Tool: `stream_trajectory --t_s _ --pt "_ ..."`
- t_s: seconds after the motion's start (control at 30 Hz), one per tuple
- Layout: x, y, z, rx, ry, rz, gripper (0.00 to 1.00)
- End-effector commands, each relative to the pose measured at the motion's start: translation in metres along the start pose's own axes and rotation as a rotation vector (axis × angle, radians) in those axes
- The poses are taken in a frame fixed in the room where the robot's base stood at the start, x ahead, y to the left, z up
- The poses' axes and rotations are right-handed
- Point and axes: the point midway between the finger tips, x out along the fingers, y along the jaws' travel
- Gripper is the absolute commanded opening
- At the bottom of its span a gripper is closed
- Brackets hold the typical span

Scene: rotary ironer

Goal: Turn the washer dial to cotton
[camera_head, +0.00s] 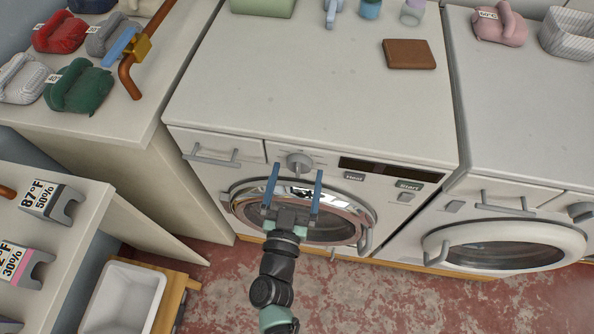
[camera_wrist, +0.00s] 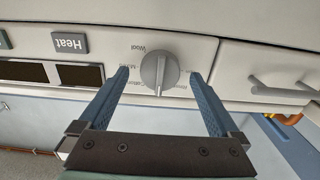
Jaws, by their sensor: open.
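The washer dial (camera_head: 298,161) is a round grey-white knob on the front panel of the middle washer (camera_head: 300,110), left of its dark display. In the wrist view the dial (camera_wrist: 158,73) has a raised ridge running up and down the picture.
Heat (camera_head: 354,176) and Start (camera_head: 408,185) buttons sit right of the dial. A drawer handle (camera_head: 211,157) sticks out to its left. The round washer door (camera_head: 352,212) is below. A second washer (camera_head: 505,235) stands at the right. A white basin (camera_head: 124,296) sits at lower left.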

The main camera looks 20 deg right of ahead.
Motion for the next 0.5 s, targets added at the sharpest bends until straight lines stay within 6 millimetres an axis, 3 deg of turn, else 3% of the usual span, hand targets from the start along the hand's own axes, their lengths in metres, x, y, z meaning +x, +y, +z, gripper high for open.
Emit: stream_trajectory --t_s 0.4,0.5 --pt "0.0099 0.0000 0.0000 0.000 0.000 0.000 0.98" --pt "0.0098 0.0000 -0.0001 0.001 0.000 0.000 0.84"
